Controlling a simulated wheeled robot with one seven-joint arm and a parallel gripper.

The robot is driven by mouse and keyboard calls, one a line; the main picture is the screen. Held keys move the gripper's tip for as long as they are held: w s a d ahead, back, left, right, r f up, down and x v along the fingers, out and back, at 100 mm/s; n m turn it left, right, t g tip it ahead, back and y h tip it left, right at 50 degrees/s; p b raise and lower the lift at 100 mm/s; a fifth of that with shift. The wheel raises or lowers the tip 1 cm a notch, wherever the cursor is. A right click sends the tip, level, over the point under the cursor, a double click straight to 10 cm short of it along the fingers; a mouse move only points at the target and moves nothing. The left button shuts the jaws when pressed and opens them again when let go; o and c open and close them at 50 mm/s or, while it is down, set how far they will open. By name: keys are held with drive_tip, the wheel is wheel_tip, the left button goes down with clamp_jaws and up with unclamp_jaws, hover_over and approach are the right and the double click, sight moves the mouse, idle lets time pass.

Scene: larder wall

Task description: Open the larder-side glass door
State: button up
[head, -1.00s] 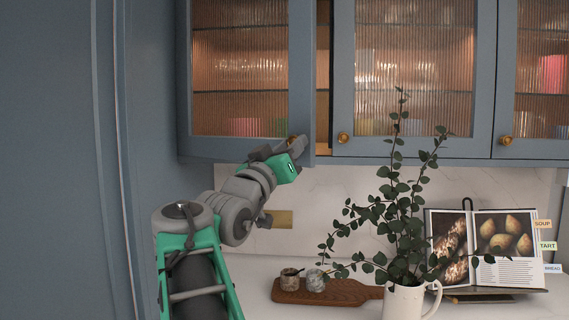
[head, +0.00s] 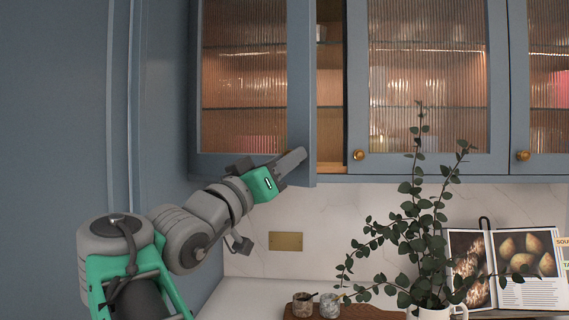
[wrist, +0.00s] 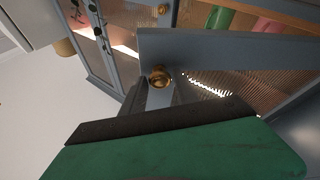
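The larder-side glass door (head: 298,100) is the leftmost upper cabinet door, blue-framed with ribbed glass. It stands ajar, with a narrow gap along its right edge showing the wooden interior. My gripper (head: 291,161) is at its lower right corner, with its fingers over the knob area. In the wrist view a brass knob (wrist: 159,77) shows just beyond my grey fingertips (wrist: 159,96). The knob is hidden in the head view. I cannot tell whether the fingers are closed around the knob or only beside it.
Neighbouring glass doors (head: 358,80) with brass knobs are shut. Below are a leafy plant in a white jug (head: 432,312), an open cookbook (head: 520,262) and a wooden board (head: 365,312) with small pots. A tall blue panel (head: 55,150) stands close on the left.

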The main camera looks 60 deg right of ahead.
drive_tip(key=shift+o, duration=1.4)
drive_tip(key=shift+f, duration=0.1)
drive_tip(key=b+v, duration=0.7)
drive_tip(key=b, duration=0.5)
drive_tip(key=shift+a, duration=0.35)
